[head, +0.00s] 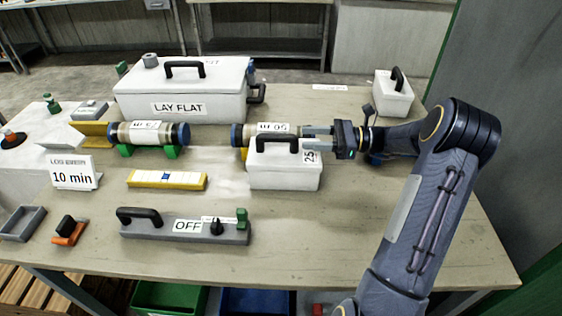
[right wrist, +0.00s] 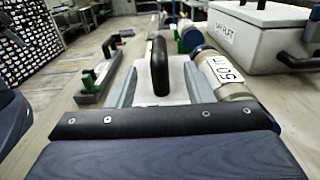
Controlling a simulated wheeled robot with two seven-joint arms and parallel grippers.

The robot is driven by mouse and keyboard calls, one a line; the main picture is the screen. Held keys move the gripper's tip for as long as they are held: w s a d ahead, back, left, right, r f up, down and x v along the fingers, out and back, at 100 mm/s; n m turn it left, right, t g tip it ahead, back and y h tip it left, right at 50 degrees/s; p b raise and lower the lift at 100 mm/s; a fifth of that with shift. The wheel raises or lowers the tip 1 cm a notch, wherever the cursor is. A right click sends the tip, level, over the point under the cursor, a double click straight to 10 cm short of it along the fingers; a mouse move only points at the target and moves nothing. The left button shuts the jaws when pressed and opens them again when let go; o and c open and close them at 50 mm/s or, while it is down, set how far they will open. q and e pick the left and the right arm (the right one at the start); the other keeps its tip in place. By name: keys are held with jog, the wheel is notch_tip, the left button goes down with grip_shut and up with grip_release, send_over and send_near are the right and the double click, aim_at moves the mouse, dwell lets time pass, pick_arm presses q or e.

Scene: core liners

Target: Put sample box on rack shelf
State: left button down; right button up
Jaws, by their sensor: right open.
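A small white box (head: 284,172) with a black handle (head: 277,140) and a label reading 25 stands on the table, right of centre; I take it as the sample box. My right gripper (head: 313,138) is open at the box's top, reaching in from the right. In the right wrist view the black handle (right wrist: 159,66) stands between the spread fingers of the gripper (right wrist: 157,85); I see no firm grip. A similar white box (head: 393,97) stands at the back right corner. Which structure is the rack shelf is unclear. My left gripper is not in view.
A core tube (head: 240,135) lies right behind the box. A large LAY FLAT case (head: 180,88) stands behind, left. A grey OFF unit (head: 185,228) lies at front left. A metal bench (head: 265,46) stands beyond the table.

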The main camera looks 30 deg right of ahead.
aim_at(289, 135)
jog(key=p+x, duration=0.1)
jog(key=x, duration=0.5)
jog(key=shift+a, duration=0.15)
jog(key=shift+w+a, duration=0.3)
jog(key=shift+a, duration=0.25)
grip_shut()
jog(key=shift+r, duration=0.1)
dwell(0.7)
